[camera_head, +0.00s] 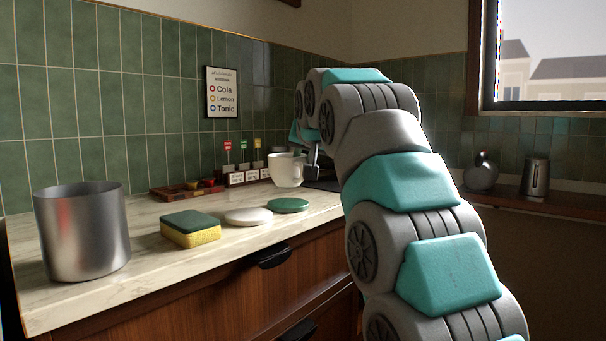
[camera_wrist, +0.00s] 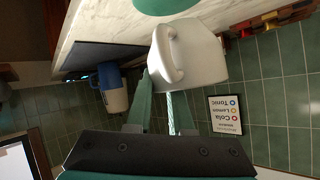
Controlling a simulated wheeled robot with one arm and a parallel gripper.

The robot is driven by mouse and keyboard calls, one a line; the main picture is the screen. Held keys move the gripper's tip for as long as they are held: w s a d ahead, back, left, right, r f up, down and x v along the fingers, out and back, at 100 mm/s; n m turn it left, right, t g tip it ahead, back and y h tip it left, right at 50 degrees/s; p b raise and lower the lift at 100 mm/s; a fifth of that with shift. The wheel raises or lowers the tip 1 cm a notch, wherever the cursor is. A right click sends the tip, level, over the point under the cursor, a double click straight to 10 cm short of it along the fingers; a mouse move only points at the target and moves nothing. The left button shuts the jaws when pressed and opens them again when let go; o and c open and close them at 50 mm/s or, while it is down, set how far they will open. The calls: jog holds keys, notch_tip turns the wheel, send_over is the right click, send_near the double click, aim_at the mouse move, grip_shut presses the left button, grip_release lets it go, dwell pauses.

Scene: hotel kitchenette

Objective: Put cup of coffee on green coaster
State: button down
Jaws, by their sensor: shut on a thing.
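A white cup (camera_head: 286,171) is held by my gripper (camera_head: 312,160), behind the green coaster (camera_head: 289,204) in the head view. The cup looks about upright there; I cannot clearly tell its height above the counter. In the wrist view, the cup (camera_wrist: 203,52) shows its handle facing my gripper (camera_wrist: 158,92), whose fingers are shut at the handle side. The coffee inside is not visible. The green coaster also shows at the top edge of the wrist view (camera_wrist: 165,5), and it is bare.
A white round coaster (camera_head: 248,216), a yellow-green sponge (camera_head: 190,230) and a metal pot (camera_head: 82,235) stand left of the green coaster. A wooden tray (camera_head: 172,192) and small labelled holders (camera_head: 240,178) line the back. A blue-and-cream mug (camera_wrist: 115,98) stands by a dark mat.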

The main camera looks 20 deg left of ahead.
jog(key=shift+f, duration=0.1)
jog(key=shift+f+b, duration=0.35)
jog(key=shift+f, duration=1.25)
jog(key=c, duration=0.8)
grip_release()
jog(key=shift+f, duration=0.1)
jog(key=v, duration=1.2)
jog(key=shift+s, duration=0.1)
